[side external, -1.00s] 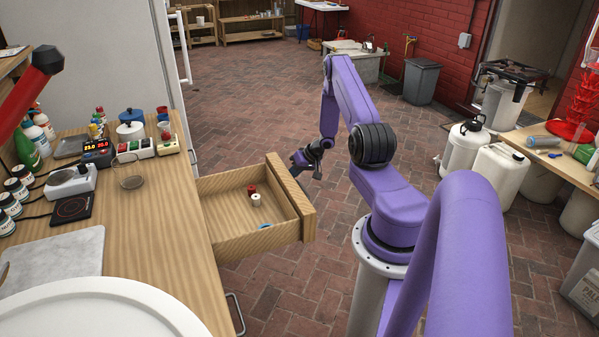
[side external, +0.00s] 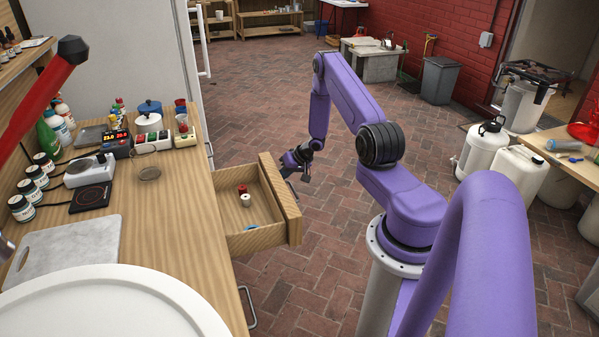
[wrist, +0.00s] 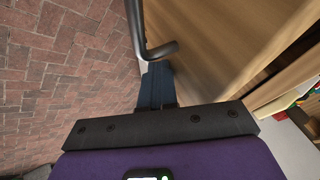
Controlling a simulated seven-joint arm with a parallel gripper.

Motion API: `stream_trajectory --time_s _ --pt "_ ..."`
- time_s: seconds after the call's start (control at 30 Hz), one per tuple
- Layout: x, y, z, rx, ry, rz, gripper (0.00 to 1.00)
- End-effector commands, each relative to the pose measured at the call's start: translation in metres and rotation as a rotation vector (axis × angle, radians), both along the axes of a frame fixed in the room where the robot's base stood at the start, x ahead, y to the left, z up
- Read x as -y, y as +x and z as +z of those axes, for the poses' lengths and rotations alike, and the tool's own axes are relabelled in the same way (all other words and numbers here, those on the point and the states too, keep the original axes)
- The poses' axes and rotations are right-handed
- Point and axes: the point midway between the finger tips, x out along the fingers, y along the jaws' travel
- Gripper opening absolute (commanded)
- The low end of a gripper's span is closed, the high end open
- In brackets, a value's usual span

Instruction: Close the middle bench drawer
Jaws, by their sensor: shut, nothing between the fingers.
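The wooden bench drawer (side external: 279,197) stands partly pulled out of the bench's right side in the side view. Inside lie a red spool-like piece (side external: 242,189), a white one (side external: 246,200) and something blue. My gripper (side external: 304,175) is at the outer face of the drawer front, near its far end, with the fingers shut and empty. In the wrist view, the shut blue fingers (wrist: 156,84) reach up beside a dark bar handle (wrist: 153,45) on a wooden front (wrist: 210,60). I cannot tell whether they touch it.
The bench top (side external: 180,230) carries a hot plate (side external: 90,196), bottles, a marble board (side external: 62,250) and a large white round lid (side external: 110,310). Another metal handle (side external: 248,308) sticks out from the bench nearer the camera. The brick floor behind my gripper is clear.

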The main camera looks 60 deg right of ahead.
Motion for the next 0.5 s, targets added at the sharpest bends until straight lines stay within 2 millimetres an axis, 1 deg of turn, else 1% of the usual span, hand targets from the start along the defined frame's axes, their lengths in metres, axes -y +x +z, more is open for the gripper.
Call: stream_trajectory --time_s 0.03,0.2,0.4,0.5 --pt "-0.014 0.012 0.000 0.000 0.000 0.009 0.00" --pt "-0.047 0.046 0.000 0.001 -0.001 0.009 0.00" --pt "-0.083 0.082 0.000 0.001 -0.001 0.008 0.00" --pt "-0.098 0.097 0.000 0.001 -0.001 0.006 0.00"
